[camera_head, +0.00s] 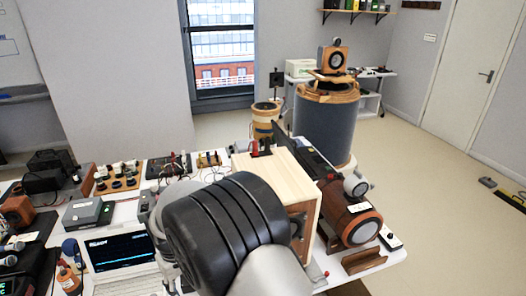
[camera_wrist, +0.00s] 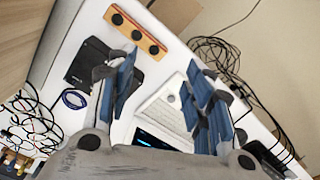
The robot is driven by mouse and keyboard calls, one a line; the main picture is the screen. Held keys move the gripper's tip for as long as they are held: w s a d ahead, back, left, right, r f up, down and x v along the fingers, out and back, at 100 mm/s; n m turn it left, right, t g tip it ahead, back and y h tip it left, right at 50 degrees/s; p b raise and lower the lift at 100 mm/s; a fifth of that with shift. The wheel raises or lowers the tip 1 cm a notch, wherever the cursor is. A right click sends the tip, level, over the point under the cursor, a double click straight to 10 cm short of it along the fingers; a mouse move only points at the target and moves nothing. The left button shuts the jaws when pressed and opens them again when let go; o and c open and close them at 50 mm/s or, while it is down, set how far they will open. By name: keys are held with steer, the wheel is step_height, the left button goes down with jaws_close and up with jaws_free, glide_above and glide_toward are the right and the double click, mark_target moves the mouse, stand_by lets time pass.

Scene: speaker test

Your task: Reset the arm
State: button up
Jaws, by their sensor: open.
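My arm fills the lower middle of the head view, in front of the white table (camera_head: 128,212). It hides part of the table and part of a pale wooden speaker box (camera_head: 268,172). My gripper (camera_wrist: 160,100) shows in the wrist view with its blue-padded fingers wide apart and nothing between them. It is above the table, over a white laptop (camera_wrist: 163,104) and a black device (camera_wrist: 92,64). The fingertips do not show in the head view.
A cylindrical wooden speaker (camera_head: 350,215) lies on the table's right side. A large dark drum (camera_head: 328,122) carries a small speaker (camera_head: 333,59) behind it. Several boxes and microphones crowd the table's left side. Cables (camera_wrist: 222,55) lie on the floor. Open floor (camera_head: 425,190) is at right.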

steer(key=d+r+m+t, duration=0.2)
steer(key=d+r+m, duration=0.2)
steer(key=d+r, duration=1.6)
steer(key=s+d+r+m+t, duration=0.1)
steer(key=s+d+m, duration=0.1)
steer(key=s+d, duration=0.5)
steer(key=s+d+r+m+t, duration=0.1)
steer(key=s+d+r+m, duration=0.1)
steer(key=s+d, duration=0.6)
steer(key=shift+s+r+m, duration=0.3)
steer(key=shift+s+m, duration=0.3)
steer(key=shift+s, duration=0.8)
